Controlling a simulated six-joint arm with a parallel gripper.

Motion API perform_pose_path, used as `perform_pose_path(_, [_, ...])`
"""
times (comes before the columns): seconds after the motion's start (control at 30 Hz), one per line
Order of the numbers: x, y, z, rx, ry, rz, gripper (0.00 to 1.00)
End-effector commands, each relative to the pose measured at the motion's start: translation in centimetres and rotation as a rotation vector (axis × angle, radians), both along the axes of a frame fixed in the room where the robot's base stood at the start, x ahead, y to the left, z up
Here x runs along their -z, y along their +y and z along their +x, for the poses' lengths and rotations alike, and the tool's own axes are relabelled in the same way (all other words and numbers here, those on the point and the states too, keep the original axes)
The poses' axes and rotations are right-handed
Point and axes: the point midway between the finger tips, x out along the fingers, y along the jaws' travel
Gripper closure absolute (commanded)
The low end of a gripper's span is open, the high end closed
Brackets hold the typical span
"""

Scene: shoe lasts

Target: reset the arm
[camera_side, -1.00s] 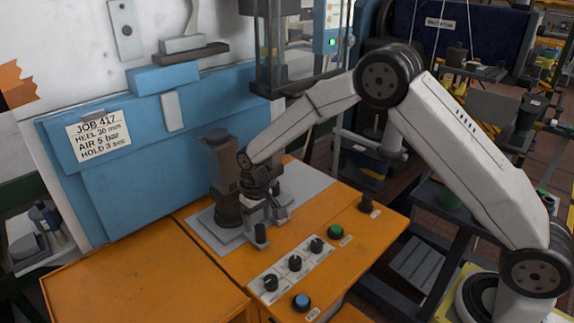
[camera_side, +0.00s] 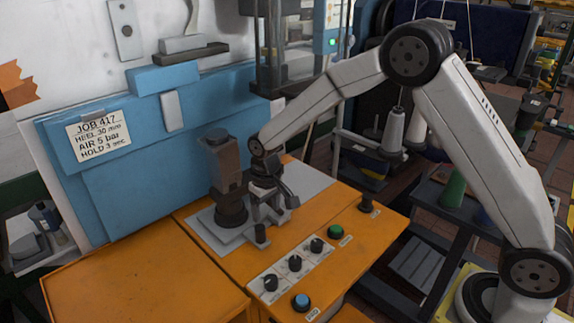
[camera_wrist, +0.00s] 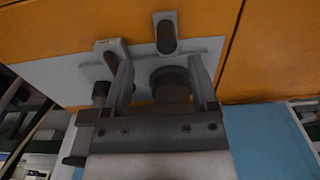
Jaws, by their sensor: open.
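My gripper (camera_side: 270,196) is at the end of my arm, just to the right of a dark upright post (camera_side: 224,165) on a grey plate. In the wrist view my gripper (camera_wrist: 165,88) shows two fingers spread apart with a clear gap. It holds nothing that I can see. A round dark base (camera_wrist: 172,84) shows behind the fingers; whether they touch it, I cannot tell.
The grey plate (camera_side: 312,184) lies on an orange bench (camera_side: 140,285). Several black knobs, a green button (camera_side: 335,231) and a blue button (camera_side: 301,302) stand along the front. A blue panel (camera_side: 150,190) with a job card (camera_side: 98,136) stands behind. A dark-framed press (camera_side: 292,60) hangs above.

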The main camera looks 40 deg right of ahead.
Motion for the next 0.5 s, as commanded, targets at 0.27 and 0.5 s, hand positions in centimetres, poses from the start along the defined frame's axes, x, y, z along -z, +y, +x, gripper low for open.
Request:
perform_pose_path(0.27, [-2.6, -2.4, -5.1, 0.002, -0.058, 0.004, 0.25])
perform_pose_path(0.5, [-4.0, -4.2, -10.3, 0.002, -0.110, 0.003, 0.25])
